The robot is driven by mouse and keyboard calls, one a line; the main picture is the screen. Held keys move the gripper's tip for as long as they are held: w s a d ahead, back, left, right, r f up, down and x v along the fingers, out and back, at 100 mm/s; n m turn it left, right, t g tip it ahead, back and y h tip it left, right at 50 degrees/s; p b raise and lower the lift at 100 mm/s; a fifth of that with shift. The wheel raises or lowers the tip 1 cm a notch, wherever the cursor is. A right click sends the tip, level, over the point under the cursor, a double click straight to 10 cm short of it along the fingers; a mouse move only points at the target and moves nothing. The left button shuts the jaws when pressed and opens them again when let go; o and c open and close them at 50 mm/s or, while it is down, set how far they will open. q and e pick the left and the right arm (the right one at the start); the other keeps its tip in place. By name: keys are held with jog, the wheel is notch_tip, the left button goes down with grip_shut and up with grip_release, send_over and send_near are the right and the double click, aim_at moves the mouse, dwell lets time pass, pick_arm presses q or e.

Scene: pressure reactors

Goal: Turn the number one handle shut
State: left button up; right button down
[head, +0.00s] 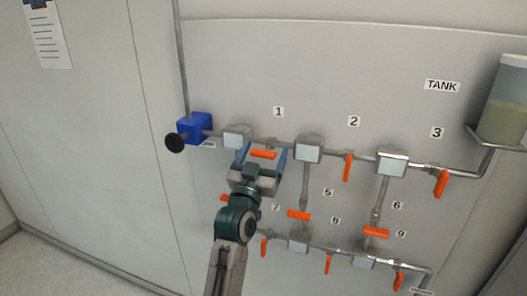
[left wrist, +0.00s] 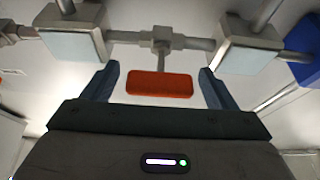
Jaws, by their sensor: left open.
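The number one handle (head: 263,154) is a short orange bar below the label 1 (head: 278,112) on the upper pipe. It lies along the pipe, roughly level. My left gripper (head: 261,160) is open, with one blue finger beyond each end of the handle. In the left wrist view the orange handle (left wrist: 160,84) lies crosswise between the two spread fingertips (left wrist: 157,76), with a gap at each end. No finger visibly touches it. My right gripper is not in view.
Handles two (head: 347,167) and three (head: 441,183) hang across the same pipe to the right. A blue box (head: 195,127) with a black knob is at left. Grey blocks (head: 309,149) flank handle one. More orange handles sit below. A tank (head: 504,105) stands at right.

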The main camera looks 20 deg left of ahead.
pick_arm(q)
jog(key=shift+c, duration=0.2)
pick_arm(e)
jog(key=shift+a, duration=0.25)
